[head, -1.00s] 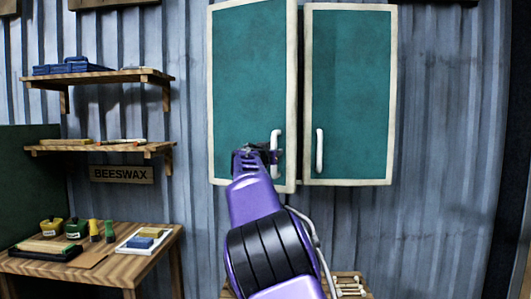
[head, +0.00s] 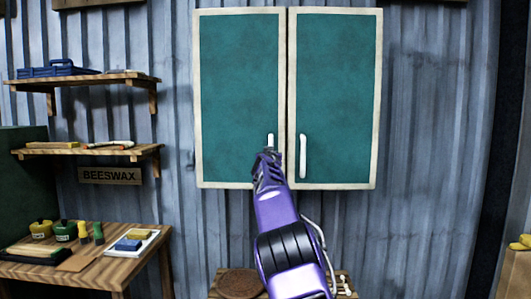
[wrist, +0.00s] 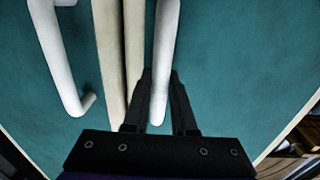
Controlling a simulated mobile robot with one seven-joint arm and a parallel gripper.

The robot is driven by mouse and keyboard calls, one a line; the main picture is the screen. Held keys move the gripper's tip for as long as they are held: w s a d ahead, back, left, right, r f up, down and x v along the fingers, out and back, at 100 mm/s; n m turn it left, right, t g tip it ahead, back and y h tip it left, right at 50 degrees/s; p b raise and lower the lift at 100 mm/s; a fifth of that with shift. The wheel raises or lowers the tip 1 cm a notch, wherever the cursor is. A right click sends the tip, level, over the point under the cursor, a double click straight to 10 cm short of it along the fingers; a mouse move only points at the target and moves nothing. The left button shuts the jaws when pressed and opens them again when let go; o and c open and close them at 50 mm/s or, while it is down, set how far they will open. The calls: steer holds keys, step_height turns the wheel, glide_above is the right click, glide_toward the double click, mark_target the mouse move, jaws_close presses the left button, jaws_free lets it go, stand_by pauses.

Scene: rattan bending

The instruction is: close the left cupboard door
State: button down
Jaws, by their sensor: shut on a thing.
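The left cupboard door (head: 238,90) is a teal panel with a cream frame. It looks flush with the right cupboard door (head: 335,90), with a thin seam between them. My gripper (head: 268,153) is at the left door's white handle (head: 270,139), covering its lower part. In the wrist view, my fingers (wrist: 160,76) are on both sides of this handle (wrist: 164,40), shut on it. The right door's handle (wrist: 60,60) is apart from my fingers, across the seam.
Two wall shelves (head: 90,149) and a workbench (head: 105,270) with pots and blocks are on the left. A low wooden surface (head: 215,293) with a round brown item (head: 240,284) is below the cupboard. The corrugated wall to the right is bare.

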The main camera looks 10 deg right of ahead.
steer(key=shift+w+d+r, duration=0.1)
steer(key=shift+d+r, duration=0.05)
steer(key=shift+d, duration=0.05)
steer(key=c, duration=0.7)
jaws_free()
steer(key=shift+w+d, duration=0.1)
steer(key=shift+w, duration=0.05)
steer(key=shift+f, duration=0.2)
steer(key=shift+s+a+f+b, duration=0.1)
steer(key=shift+s+a+b, duration=0.25)
steer(key=shift+b, duration=0.4)
steer(key=shift+b+v, duration=3.4)
steer(key=shift+v, duration=4.9)
steer(key=shift+d+r, duration=0.2)
steer(key=shift+r, duration=0.05)
